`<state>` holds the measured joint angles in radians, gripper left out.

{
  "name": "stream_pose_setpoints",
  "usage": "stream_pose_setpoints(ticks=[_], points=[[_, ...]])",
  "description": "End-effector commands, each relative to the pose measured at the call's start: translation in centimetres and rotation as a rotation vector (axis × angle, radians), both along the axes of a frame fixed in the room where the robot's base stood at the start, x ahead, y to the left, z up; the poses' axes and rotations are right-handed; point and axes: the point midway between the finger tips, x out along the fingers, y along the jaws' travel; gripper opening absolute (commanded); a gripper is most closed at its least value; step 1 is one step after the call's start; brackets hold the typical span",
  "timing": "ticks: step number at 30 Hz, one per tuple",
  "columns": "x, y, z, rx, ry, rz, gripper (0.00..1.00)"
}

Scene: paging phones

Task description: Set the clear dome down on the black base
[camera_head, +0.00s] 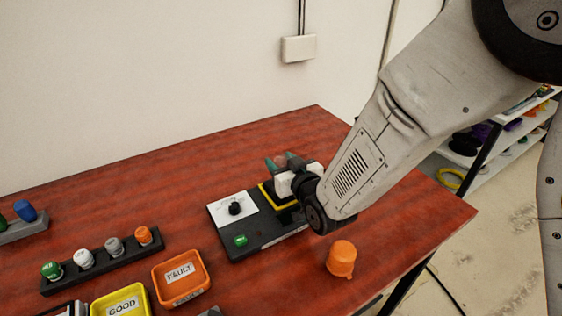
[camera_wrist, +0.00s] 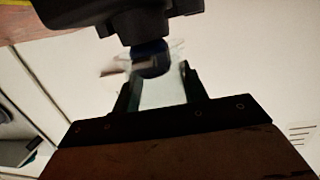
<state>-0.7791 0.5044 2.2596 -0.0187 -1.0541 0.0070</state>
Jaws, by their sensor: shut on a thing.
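My gripper (camera_wrist: 158,92) is shut on the clear dome (camera_wrist: 163,90), which shows as a faint see-through shape between the fingers in the wrist view. Its rim is around or just in front of a dark blue round part on a black body (camera_wrist: 125,20), which looks like the black base. I cannot tell whether dome and base touch. In the head view my gripper (camera_head: 284,165) is above the far right of a black panel, beside a yellow-edged square (camera_head: 266,195). The dome is hard to make out there, and my wrist hides part of the panel.
An orange FAULT tray (camera_head: 182,277), a yellow GOOD tray (camera_head: 120,300) and a rack (camera_head: 103,265) lie left.

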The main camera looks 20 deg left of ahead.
Motion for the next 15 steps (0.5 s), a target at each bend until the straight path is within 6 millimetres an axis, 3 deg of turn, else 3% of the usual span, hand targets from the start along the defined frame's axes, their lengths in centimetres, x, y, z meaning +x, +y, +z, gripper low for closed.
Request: stream_pose_setpoints(ticks=[15], points=[[0.0, 0.0, -1.2, -0.001, 0.001, 0.000, 0.20]])
